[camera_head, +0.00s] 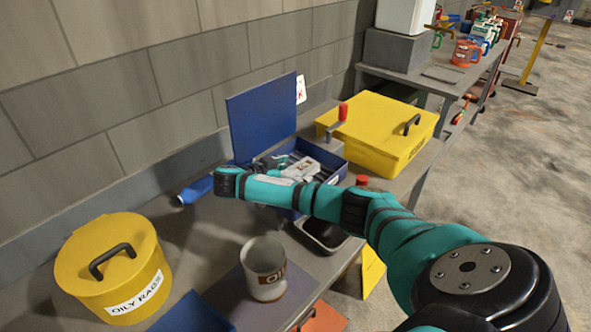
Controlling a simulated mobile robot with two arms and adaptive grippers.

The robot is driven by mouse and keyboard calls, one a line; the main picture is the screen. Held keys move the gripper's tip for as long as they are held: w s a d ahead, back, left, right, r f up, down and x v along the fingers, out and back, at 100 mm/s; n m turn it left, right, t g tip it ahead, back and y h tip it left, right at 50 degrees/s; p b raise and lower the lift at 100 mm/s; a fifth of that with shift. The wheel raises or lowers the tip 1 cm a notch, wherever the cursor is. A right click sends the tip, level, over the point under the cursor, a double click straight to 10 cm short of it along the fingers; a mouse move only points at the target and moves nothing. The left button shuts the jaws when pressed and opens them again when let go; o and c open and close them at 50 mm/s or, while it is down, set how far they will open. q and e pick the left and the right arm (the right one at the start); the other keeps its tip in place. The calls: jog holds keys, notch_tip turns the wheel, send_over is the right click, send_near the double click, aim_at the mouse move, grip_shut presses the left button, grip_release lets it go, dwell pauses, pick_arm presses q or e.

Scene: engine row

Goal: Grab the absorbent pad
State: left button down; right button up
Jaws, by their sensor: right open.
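No thing in view is clearly marked as the absorbent pad. A flat grey sheet (285,297) lies on the near bench under a mug labelled OIL (264,268), and a small grey flat piece (442,74) lies on the far bench; I cannot tell whether either is the pad. My teal right arm reaches in from the lower right across the bench. My right gripper (270,163) is open near the open blue toolbox (322,158), partly hidden behind my own arm. It is apart from both flat pieces. My left gripper is out of view.
A yellow OILY RAGS can (112,268) stands at the left. A yellow case (378,132) sits behind the toolbox, and a dark tray (324,236) lies beneath my arm. A block wall (130,80) backs the bench; open floor (545,150) lies at right.

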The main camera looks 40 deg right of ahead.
jog(key=c, duration=1.2)
jog(key=shift+o, duration=0.2)
jog(key=shift+r, duration=0.1)
